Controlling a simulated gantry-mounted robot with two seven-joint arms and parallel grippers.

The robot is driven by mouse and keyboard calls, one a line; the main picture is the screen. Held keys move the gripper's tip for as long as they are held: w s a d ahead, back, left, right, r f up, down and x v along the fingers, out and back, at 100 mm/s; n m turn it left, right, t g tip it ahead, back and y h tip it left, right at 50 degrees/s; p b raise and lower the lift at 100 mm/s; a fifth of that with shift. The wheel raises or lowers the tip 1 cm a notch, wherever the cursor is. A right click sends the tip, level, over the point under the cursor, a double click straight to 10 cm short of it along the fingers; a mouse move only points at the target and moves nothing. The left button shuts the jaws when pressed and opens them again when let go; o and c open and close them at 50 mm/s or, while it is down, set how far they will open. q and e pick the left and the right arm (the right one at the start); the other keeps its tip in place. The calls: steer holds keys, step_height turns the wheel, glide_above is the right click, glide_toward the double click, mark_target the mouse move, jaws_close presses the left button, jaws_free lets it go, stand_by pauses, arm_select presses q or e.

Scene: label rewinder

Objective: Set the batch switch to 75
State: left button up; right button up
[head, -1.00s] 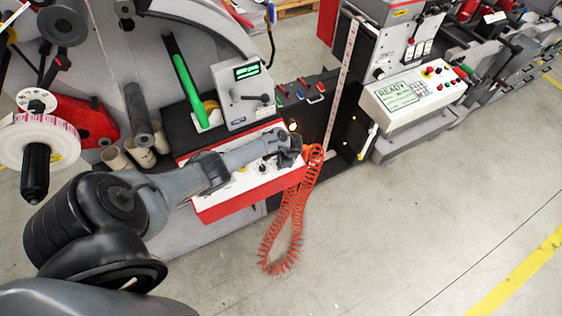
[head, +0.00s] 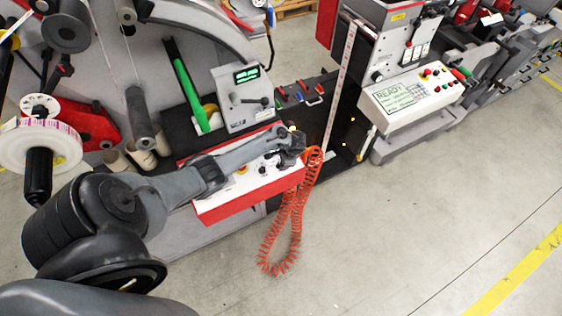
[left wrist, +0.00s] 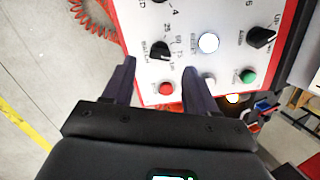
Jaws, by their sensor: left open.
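The batch switch (left wrist: 160,49) is a black rotary knob on the white control panel. Its printed label reads BATCH, with small numbers around it, 25 among them. I cannot tell clearly which mark its pointer faces. My left gripper (left wrist: 160,68) is open and empty, one finger on each side below the knob in the left wrist view. How far the fingertips are from the panel is unclear. In the head view my left gripper (head: 291,145) is over the right part of the red-edged panel (head: 245,202) and hides the switch. My right gripper is not in view.
Near the switch are a red button (left wrist: 166,88), a white lit button (left wrist: 208,42), a green button (left wrist: 248,76) and another black knob (left wrist: 261,38). A coiled red hose (head: 290,225) hangs at the panel's right end. Open floor lies in front.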

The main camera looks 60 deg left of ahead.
arm_select(q)
steer(key=p+v, duration=0.1)
steer(key=v, duration=0.5)
steer(key=shift+s, duration=0.1)
stand_by(0.3)
